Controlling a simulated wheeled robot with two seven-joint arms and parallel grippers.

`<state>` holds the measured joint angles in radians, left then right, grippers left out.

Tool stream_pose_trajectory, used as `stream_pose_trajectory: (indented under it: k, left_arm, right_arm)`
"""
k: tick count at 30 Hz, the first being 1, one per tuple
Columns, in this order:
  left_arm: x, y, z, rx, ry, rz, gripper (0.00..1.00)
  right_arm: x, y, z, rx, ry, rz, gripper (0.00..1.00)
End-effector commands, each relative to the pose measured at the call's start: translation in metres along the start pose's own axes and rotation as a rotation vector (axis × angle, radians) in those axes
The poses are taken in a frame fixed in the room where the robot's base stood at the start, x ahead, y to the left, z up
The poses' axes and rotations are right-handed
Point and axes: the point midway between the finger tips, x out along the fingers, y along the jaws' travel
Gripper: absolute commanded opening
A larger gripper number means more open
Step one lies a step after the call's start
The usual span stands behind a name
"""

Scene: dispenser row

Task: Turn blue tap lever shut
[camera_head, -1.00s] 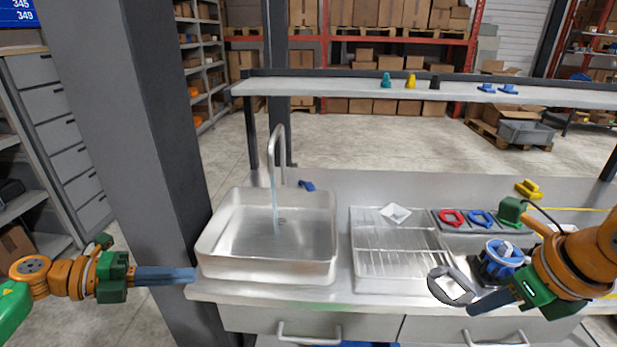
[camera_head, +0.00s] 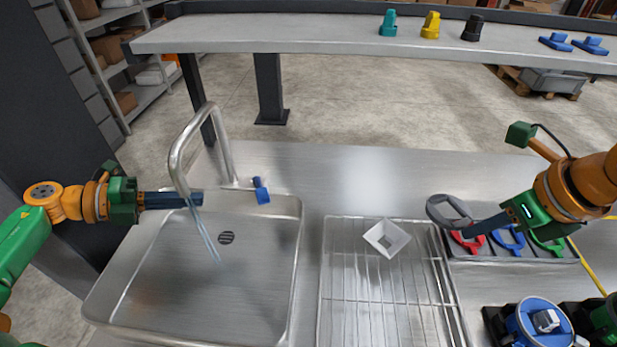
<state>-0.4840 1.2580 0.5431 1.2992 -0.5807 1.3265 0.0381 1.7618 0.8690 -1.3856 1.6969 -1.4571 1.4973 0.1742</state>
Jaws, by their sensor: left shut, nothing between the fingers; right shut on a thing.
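The blue tap lever (camera_head: 262,190) sits on the back rim of the sink (camera_head: 297,255), just right of the base of the metal faucet (camera_head: 222,150). A thin stream of water (camera_head: 205,232) runs from the spout into the sink. My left gripper (camera_head: 200,199) is shut and empty, pointing right. Its tips overlap the spout's end in the picture, left of the lever and apart from it; whether they touch the spout I cannot tell. My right gripper (camera_head: 474,229) is shut on a dark grey ring (camera_head: 440,199), above the tool tray.
A drying rack (camera_head: 340,290) holding a white square dish (camera_head: 386,238) stands right of the sink. A dark tray (camera_head: 575,257) with red, blue and green rings lies beyond it. A blue-topped device (camera_head: 540,320) stands front right. A shelf (camera_head: 330,38) crosses the back.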

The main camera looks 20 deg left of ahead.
Motion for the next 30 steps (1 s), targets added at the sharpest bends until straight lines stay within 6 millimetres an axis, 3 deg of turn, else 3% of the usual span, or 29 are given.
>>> stream_pose_trajectory:
  k: [5,12,15,21,30]
  left_arm:
    - [0.024,0.001,-0.001,0.003,0.004,0.001,0.00]
    - [0.075,0.001,0.000,0.007,0.001,-0.004,0.00]
    - [0.086,-0.001,0.000,0.001,-0.002,-0.005,0.00]
    - [0.098,-0.001,0.000,0.001,0.000,-0.002,0.00]
    - [0.099,0.000,0.000,0.000,0.000,0.000,0.00]
  right_arm:
    - [0.003,0.000,-0.001,0.000,0.000,0.000,0.00]
    - [0.020,0.000,-0.008,0.000,0.000,0.000,0.00]
    - [0.016,0.000,-0.007,0.000,0.000,0.000,0.00]
    - [0.016,0.000,-0.006,0.000,0.000,0.000,0.00]
    - [0.016,0.000,-0.006,0.000,0.000,0.000,0.00]
